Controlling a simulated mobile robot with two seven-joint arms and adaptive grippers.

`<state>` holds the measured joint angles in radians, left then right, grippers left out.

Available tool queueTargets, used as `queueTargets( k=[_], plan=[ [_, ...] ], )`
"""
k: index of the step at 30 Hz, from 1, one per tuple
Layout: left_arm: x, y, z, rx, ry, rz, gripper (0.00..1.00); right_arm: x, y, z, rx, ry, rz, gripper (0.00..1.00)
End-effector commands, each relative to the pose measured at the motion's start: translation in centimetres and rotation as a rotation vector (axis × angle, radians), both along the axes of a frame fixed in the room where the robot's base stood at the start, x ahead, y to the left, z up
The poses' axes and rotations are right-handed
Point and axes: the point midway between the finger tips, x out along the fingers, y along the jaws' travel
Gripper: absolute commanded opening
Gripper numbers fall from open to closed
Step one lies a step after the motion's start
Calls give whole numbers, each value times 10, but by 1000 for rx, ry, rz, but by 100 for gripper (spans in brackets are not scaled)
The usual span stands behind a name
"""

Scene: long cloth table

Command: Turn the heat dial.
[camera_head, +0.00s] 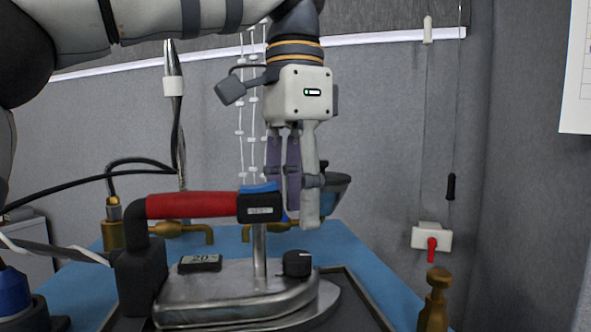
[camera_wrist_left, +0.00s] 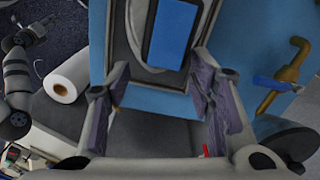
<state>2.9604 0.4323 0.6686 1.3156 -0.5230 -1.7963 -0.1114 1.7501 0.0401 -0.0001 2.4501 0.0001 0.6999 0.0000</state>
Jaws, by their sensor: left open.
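A black heat dial (camera_head: 297,263) stands on the top of a grey metal iron (camera_head: 235,290), near its right end in the head view. The iron has a red handle (camera_head: 195,205) with a black and blue end block. My left gripper (camera_head: 302,212) points down, open and empty, above and slightly behind the dial, beside the handle's end block. In the left wrist view the two fingers of my left gripper (camera_wrist_left: 160,105) are spread with nothing between them. The dial cannot be made out in that view. A small grey arm end (camera_wrist_left: 35,32) at its upper left looks like my right gripper.
The iron rests on a dark tray (camera_head: 362,300) on a blue cloth (camera_head: 385,290). A small black "20" block (camera_head: 200,263) sits left of the dial. Brass fittings (camera_head: 436,300) stand around. The wrist view shows a white roll (camera_wrist_left: 68,78). Clear blue cloth lies behind the iron's right side.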

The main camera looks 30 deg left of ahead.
Motion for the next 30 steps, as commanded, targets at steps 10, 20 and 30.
queueTargets(
  k=[10, 20, 30],
  plan=[
    [1, 1, 60, 1, -1, 2, 49, 0, 0, 0, 0, 0, 0, 46],
    [0, 1, 63, 1, 1, -4, 49, 0, 0, 0, 0, 0, 0, 46],
    [1, -3, 54, -7, 18, -315, 49, 0, 0, 0, 0, 0, 0, 46]
  ],
)
